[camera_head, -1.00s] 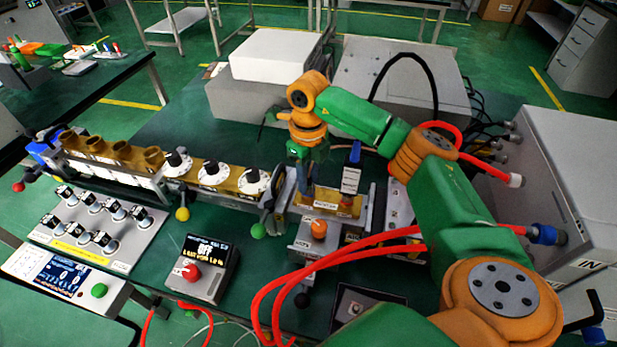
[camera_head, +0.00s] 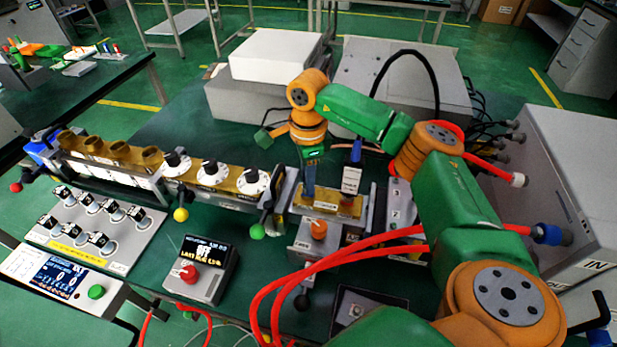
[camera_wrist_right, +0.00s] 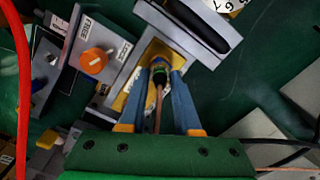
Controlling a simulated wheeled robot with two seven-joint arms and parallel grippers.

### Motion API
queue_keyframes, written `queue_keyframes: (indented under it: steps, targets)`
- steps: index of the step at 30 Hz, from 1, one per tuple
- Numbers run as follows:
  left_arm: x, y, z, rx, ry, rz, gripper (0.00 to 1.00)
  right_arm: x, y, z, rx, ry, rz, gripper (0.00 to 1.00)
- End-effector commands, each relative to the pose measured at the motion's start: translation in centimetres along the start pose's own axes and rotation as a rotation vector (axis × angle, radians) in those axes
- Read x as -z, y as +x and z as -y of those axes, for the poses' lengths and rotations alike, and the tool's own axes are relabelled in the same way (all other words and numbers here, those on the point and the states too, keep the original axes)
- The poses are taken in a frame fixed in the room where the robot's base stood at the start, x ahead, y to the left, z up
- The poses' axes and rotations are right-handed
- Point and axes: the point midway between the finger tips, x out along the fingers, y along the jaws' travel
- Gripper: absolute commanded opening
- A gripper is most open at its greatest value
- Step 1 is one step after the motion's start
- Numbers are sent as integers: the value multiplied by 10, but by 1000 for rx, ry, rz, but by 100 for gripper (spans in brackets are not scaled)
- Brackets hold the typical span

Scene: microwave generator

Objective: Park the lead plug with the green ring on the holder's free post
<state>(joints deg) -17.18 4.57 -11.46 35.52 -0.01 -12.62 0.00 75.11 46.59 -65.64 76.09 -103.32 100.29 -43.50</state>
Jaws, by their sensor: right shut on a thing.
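My right gripper (camera_head: 308,200) points down at the gold waveguide block (camera_head: 345,208) on the bench. In the right wrist view its blue fingers (camera_wrist_right: 160,82) are shut on a dark lead plug (camera_wrist_right: 158,72) with a green ring. A copper-coloured lead runs from the plug back between the fingers. The plug's far end is over or at the gold block; I cannot tell whether it is seated. In the head view the fingers hide the plug. I cannot make out the holder's free post for certain. My left gripper is not in view.
A blue-topped upright part (camera_head: 353,165) stands close right of the gripper. A box with an orange knob (camera_head: 319,228) is in front. Red hoses (camera_head: 350,247) cross the bench at the right. A waveguide run with white dials (camera_head: 212,174) extends left.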

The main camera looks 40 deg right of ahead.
Motion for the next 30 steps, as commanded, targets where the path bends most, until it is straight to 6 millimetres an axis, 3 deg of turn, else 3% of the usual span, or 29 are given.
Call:
queue_keyframes:
  steps: [15, 30]
  targets:
    - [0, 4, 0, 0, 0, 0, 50, 0, 1, -1, -1, -460, 1, 0]
    - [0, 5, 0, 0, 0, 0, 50, 0, 1, -2, -4, -692, 1, 0]
